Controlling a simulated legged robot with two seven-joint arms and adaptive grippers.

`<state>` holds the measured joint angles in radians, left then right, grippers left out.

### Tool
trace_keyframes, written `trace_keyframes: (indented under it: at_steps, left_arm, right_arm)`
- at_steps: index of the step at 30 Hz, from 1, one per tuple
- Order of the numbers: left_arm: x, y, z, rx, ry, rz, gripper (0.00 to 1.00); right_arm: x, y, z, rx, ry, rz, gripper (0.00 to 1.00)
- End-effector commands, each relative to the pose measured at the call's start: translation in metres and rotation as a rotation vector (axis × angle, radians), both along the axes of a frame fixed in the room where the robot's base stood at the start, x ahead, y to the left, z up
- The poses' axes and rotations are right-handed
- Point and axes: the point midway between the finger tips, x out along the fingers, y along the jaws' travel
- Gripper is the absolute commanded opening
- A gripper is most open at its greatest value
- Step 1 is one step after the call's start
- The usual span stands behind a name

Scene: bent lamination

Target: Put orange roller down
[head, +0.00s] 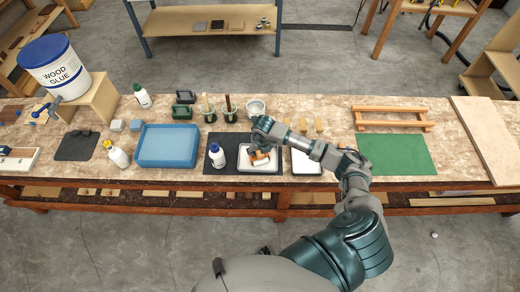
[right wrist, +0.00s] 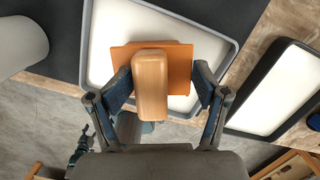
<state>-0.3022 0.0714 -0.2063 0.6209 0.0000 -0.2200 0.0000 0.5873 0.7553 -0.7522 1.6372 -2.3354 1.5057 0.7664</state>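The orange roller (right wrist: 180,57) has a flat orange part and a rounded wooden handle (right wrist: 150,85). It sits in or just above a white tray with a grey rim (right wrist: 97,60); I cannot tell whether it touches the tray floor. In the head view the roller (head: 260,160) is partly hidden under my right gripper (head: 262,152). My left gripper is not in view.
A second white tray (head: 305,162) lies to the right. A white bottle with a blue cap (head: 217,157) stands close on the left, on a dark mat. A blue tray (head: 168,146) is further left. A green mat (head: 397,155) on the right is bare.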

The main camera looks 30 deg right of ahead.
Motion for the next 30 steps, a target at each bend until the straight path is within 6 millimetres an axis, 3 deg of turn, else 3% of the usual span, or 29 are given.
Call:
trace_keyframes:
  at_steps: [3, 8, 14, 21, 26, 30]
  left_arm:
    - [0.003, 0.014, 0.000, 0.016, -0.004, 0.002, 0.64]
    - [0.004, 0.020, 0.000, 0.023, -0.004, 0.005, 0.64]
    - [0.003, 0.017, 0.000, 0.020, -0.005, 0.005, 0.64]
    - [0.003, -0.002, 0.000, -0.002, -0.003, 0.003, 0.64]
    - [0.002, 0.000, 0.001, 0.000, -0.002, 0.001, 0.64]
    - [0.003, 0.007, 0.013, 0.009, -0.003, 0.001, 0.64]
  right_arm:
    - [-0.002, 0.004, -0.003, 0.004, 0.006, 0.004, 0.56]
    - [-0.001, 0.002, -0.002, 0.011, 0.002, 0.005, 0.56]
    - [0.000, 0.002, -0.001, 0.014, -0.001, 0.005, 0.56]
    - [0.000, 0.002, -0.001, 0.010, 0.000, 0.005, 0.56]
    - [0.000, 0.001, 0.000, 0.009, 0.000, 0.003, 0.56]
    - [0.000, 0.002, 0.014, 0.011, 0.000, 0.004, 0.56]
